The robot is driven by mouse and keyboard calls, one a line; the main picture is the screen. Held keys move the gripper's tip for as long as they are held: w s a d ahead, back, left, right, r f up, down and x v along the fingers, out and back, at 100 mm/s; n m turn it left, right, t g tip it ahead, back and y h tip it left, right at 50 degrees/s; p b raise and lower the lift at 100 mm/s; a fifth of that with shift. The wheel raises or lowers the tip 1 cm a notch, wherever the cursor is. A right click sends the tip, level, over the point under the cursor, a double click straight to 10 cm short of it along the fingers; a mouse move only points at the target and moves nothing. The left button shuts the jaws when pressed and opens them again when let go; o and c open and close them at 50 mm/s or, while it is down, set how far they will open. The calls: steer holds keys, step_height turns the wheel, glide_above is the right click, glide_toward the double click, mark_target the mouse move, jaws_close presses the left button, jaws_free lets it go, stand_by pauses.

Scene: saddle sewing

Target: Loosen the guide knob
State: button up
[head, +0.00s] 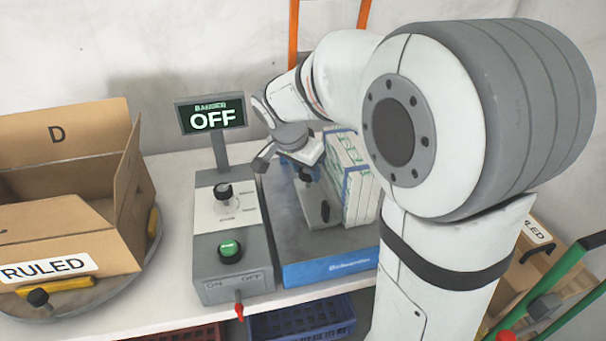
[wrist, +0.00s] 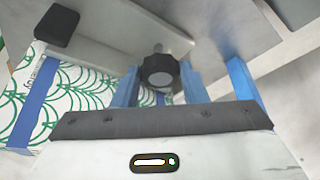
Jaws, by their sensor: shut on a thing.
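The guide knob (wrist: 160,72) is black and round-lobed, on a metal stem at the guide plate (wrist: 135,22), in the middle of the wrist view. My gripper (wrist: 160,88) reaches it with blue fingers at either side and is shut on it. In the head view the knob (head: 307,174) shows as a small dark shape just under my gripper (head: 303,168), over the blue-grey bander bed (head: 285,225). The exact finger contact is partly hidden by the gripper body.
A packaged white-green stack (head: 352,180) stands close right of the guide. The control box (head: 232,237) is at left, with a black dial, green button and red lever. The bander display (head: 210,114) reads OFF. A RULED carton (head: 75,215) stands on a turntable at far left.

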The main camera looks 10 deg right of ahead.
steer(key=shift+s+d+n+t+y+b, duration=0.15)
steer(key=shift+n+t+y+b, duration=0.3)
steer(key=shift+n, duration=1.25)
steer(key=o, duration=1)
steer(key=v, duration=0.8)
steer(key=shift+d+p, duration=0.1)
steer(key=shift+p, duration=0.25)
steer(key=shift+f, duration=0.15)
